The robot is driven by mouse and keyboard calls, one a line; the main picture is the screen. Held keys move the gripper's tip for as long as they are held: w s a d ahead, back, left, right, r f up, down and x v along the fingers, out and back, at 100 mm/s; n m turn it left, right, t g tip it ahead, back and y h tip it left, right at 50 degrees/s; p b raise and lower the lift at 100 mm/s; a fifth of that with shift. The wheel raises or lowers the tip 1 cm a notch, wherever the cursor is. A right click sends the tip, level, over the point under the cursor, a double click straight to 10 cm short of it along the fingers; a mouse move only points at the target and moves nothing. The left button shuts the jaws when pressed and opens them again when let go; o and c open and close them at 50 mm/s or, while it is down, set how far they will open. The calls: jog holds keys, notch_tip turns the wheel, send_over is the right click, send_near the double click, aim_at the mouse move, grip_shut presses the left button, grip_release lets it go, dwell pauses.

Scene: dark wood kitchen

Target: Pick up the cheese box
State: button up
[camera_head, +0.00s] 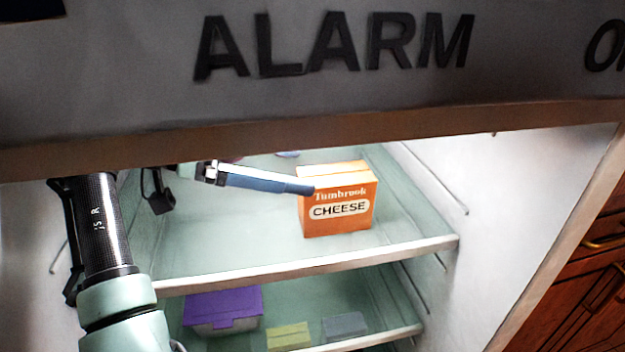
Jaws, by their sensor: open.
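The cheese box (338,210) is an orange box with "Tumbrook CHEESE" on its front. It stands upright on the upper glass shelf (305,262), right of the middle. My gripper (312,190) reaches in from the left, and a blue finger ends at the box's upper left front edge in the picture. I cannot tell whether it touches the box. Only one finger shows clearly; the other is hidden or not distinct. The jaws are open, with nothing held.
A grey panel (330,85) lettered "ALARM" hangs across the top, above the opening. The lower shelf (375,338) holds a purple-lidded container (222,305), a yellow item (289,336) and a grey item (344,326). The white side wall (520,220) bounds the right. Shelf room is free left of the box.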

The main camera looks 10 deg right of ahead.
aim_at(337, 173)
jog(key=b+x, duration=0.1)
jog(key=x, duration=0.2)
jog(key=shift+a+f, duration=0.1)
jog(key=b+x, duration=0.2)
jog(key=x, duration=0.2)
jog(key=shift+w+f+b, duration=0.2)
jog(key=shift+f+b, duration=0.05)
jog(key=shift+b, duration=0.15)
jog(key=shift+d, duration=0.25)
jog(key=c, duration=1.4)
jog(key=shift+r, duration=0.1)
grip_shut()
jog(key=shift+r, duration=0.2)
